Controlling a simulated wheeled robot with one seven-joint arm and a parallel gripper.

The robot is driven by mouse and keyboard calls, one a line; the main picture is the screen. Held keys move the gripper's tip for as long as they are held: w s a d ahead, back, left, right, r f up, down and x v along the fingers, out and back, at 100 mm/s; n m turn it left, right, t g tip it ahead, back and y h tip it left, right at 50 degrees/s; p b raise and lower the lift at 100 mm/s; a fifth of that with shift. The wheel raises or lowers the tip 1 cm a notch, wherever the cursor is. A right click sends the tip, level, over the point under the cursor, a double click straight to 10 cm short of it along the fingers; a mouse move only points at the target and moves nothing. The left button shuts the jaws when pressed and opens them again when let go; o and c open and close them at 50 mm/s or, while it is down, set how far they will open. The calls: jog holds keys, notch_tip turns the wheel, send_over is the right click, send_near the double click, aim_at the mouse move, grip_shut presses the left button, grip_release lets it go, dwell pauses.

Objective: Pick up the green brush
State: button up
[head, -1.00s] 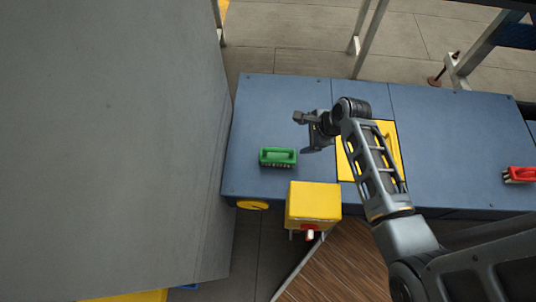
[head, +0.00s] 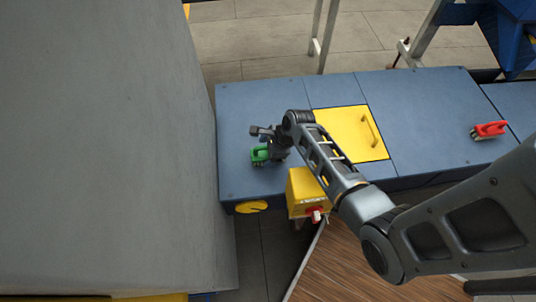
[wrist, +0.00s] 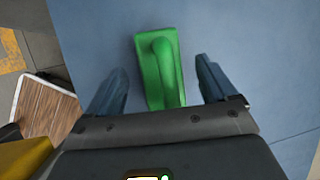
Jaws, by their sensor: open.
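The green brush (head: 259,155) lies on the blue bench top (head: 240,115), towards its left end. In the head view my gripper (head: 268,146) is over it and hides part of it. In the wrist view the green brush (wrist: 163,70) shows its raised handle, and its near end is hidden behind the gripper body. My gripper (wrist: 160,88) is open, with one finger on each side of the brush and a gap to it on both sides. I cannot tell how high the fingertips are above the bench.
A red brush (head: 489,130) lies at the bench's right part. A yellow hatch with a handle (head: 345,135) is in the bench top. A yellow box with a red knob (head: 307,190) is at the front edge. A large grey panel (head: 110,150) stands at the left.

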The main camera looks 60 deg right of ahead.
aim_at(263, 147)
jog(key=shift+w+f, duration=0.2)
jog(key=shift+f, duration=0.3)
jog(key=c, duration=1.2)
jog(key=shift+r, duration=0.15)
jog(key=shift+c, duration=0.2)
notch_tip(263, 147, up, 4)
jog(key=shift+r, duration=0.15)
jog(key=s+d+r, duration=0.1)
jog(key=s+r, duration=0.5)
jog(key=s, duration=0.5)
jog(key=shift+s+d+r+p, duration=0.25)
jog(key=shift+p, duration=0.2)
